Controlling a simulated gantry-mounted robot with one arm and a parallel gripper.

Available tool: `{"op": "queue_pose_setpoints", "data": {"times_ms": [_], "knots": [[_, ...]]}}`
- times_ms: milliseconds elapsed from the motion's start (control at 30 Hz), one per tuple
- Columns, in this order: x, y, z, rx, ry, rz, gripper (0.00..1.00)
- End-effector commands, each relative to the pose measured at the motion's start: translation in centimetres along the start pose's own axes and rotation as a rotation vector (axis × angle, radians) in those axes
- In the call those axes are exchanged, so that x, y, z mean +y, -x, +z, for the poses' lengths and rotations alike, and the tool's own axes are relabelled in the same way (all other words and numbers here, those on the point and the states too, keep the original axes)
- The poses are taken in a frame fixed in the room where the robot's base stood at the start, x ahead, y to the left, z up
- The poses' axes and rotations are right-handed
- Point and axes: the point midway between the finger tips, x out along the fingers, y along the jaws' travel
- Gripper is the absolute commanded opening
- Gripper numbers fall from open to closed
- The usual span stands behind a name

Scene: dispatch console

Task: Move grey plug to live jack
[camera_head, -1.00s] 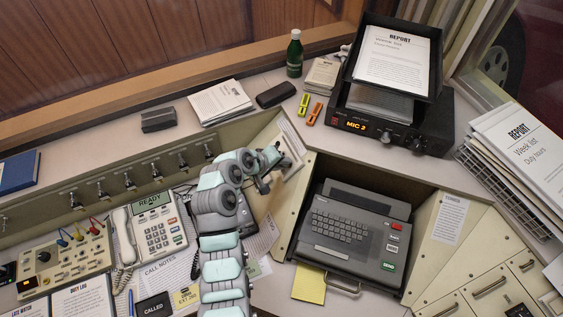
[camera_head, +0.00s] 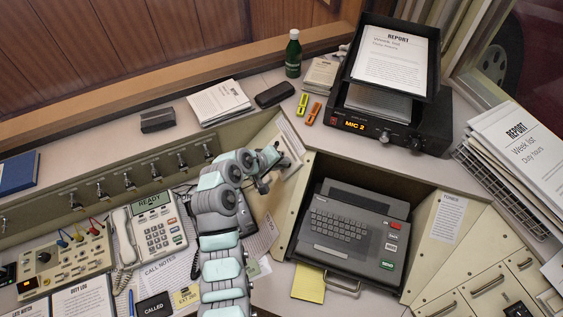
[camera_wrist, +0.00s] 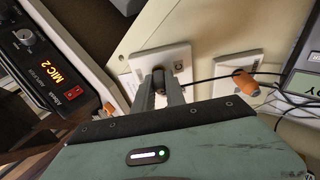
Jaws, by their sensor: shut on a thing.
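In the wrist view my gripper (camera_wrist: 160,88) is shut on the grey plug (camera_wrist: 158,77), a small dark cylinder between the two fingertips. The plug is in front of a white jack plate (camera_wrist: 178,56); the fingers hide its tip, so I cannot tell whether it is inside the jack. A second white jack plate (camera_wrist: 228,66) is to the right, with an orange plug (camera_wrist: 244,83) at it. I cannot tell which jack is live. In the head view my gripper (camera_head: 266,172) is at the angled panel left of the typewriter-like terminal, its fingertips unclear.
A dark cable (camera_wrist: 208,77) runs right from near my fingertips past the orange plug. The MIC 2 radio unit (camera_wrist: 45,68) is at the left. In the head view the grey terminal (camera_head: 350,225) stands in a recess right of my arm, and a phone (camera_head: 157,228) is left.

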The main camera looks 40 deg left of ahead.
Motion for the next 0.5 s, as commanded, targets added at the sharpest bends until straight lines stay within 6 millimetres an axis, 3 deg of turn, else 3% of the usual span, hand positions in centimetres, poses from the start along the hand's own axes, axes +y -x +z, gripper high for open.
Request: {"op": "queue_pose_setpoints", "data": {"times_ms": [400, 433, 500], "knots": [[0.03, -0.47, 0.11, 0.0, 0.0, 0.0, 0.0], [0.01, -0.47, 0.1, 0.001, 0.0, 0.0, 0.18], [0.0, -0.47, 0.11, 0.0, 0.0, 0.0, 0.24]]}}
